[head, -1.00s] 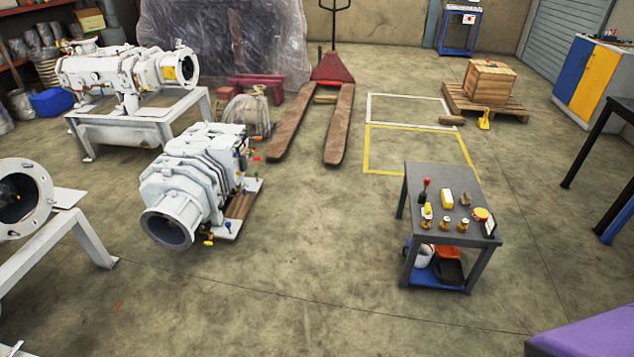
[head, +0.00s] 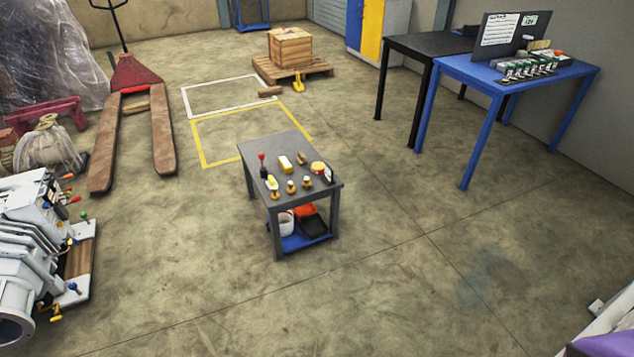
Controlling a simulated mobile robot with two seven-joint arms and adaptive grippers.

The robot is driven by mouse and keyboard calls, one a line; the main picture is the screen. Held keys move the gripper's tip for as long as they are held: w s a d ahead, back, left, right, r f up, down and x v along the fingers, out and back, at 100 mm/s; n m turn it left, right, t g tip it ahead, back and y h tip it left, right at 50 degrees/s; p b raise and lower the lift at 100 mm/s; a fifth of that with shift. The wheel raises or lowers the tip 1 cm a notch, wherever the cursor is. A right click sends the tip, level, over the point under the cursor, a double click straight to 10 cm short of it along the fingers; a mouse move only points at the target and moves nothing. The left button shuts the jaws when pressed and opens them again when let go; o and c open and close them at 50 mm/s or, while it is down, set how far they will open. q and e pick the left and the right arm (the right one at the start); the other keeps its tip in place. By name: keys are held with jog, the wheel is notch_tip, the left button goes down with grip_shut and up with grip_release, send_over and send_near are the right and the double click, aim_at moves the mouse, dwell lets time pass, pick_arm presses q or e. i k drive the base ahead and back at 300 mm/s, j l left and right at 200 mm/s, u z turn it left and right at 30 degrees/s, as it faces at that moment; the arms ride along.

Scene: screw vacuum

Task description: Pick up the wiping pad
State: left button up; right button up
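I cannot tell for sure which thing is the wiping pad. A small yellow and white block (head: 285,163) lies on the grey worktable (head: 262,147), and a small brown piece (head: 302,158) lies to its right. On the blue table (head: 468,70) at the right back, a small tan piece (head: 540,45) sits behind a row of small items; it is too small to make out. Neither of my grippers is in view.
A black table (head: 410,45) stands beside the blue table. White machinery (head: 30,260) is at left. The floor in front and to the right is open.

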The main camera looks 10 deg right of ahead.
aim_at(271, 182)
jog(key=i+l+u, duration=0.35)
jog(key=i, duration=0.5)
jog(key=i+l+u, duration=0.35)
jog(key=i+l, duration=0.35)
jog(key=i+l+u, duration=0.35)
jog(key=i+l, duration=0.5)
